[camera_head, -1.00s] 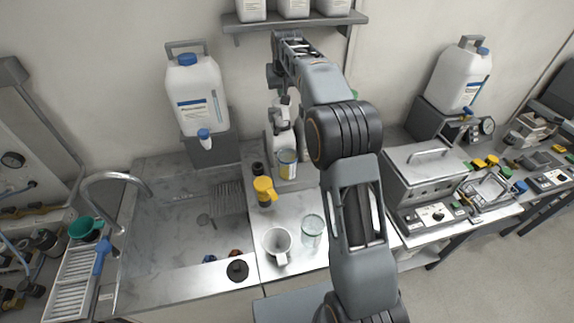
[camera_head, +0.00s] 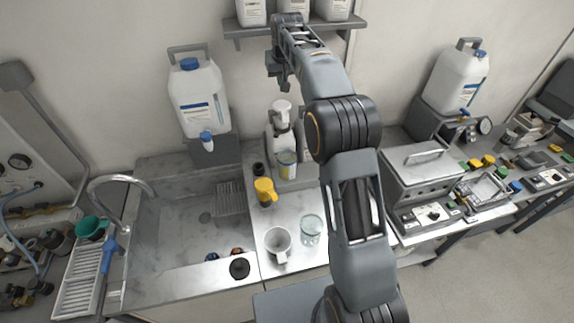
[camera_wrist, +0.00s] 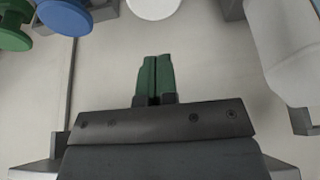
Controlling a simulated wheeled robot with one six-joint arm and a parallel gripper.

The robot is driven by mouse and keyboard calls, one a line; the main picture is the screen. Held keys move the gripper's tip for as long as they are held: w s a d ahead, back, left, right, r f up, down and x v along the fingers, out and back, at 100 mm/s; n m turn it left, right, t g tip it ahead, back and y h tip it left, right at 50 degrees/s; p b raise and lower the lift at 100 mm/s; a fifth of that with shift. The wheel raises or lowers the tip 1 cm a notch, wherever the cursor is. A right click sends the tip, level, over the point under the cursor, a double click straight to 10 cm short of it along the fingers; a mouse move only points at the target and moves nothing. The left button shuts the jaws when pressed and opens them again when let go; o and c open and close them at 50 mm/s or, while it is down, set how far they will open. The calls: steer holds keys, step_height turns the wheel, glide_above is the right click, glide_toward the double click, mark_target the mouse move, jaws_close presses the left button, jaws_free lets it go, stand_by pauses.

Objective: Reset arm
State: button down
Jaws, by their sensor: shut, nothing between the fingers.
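My gripper (camera_wrist: 155,60) shows in the wrist view with its two green fingers together and nothing between them. In the head view my arm rises from the bottom right of centre and folds up toward the wall. There my gripper (camera_head: 277,78) hangs small and dark above the counter, in front of the wall and below the shelf. It touches nothing that I can see.
A wall shelf (camera_head: 290,28) with white jugs is close to my arm's upper end. Below stand a white bottle (camera_head: 281,122), a yellow-topped container (camera_head: 265,191), a white mug (camera_head: 278,243) and a glass beaker (camera_head: 311,229). A sink (camera_head: 190,230) lies left, a metal box (camera_head: 420,168) right.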

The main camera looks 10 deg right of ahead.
steer(key=shift+r, duration=0.35)
stand_by(0.3)
steer(key=shift+w+f, duration=0.15)
steer(key=shift+f, duration=0.1)
steer(key=shift+g, duration=0.4)
steer(key=f, duration=0.1)
steer(key=s+f, duration=0.1)
steer(key=f, duration=0.2)
steer(key=shift+s+f, duration=0.25)
steer(key=shift+s, duration=0.15)
steer(key=s, duration=0.1)
steer(key=s+f, duration=0.1)
steer(key=shift+s+f+g, duration=0.25)
steer(key=shift+s+g, duration=0.05)
steer(key=shift+s, duration=0.1)
steer(key=s+f+b, duration=0.2)
steer(key=s, duration=1.4)
steer(key=s+f+t+b, duration=0.1)
steer(key=s+f+b, duration=0.1)
steer(key=s, duration=1.5)
steer(key=shift+f+t, duration=0.25)
steer(key=shift+t, duration=0.05)
steer(key=shift+s, duration=0.1)
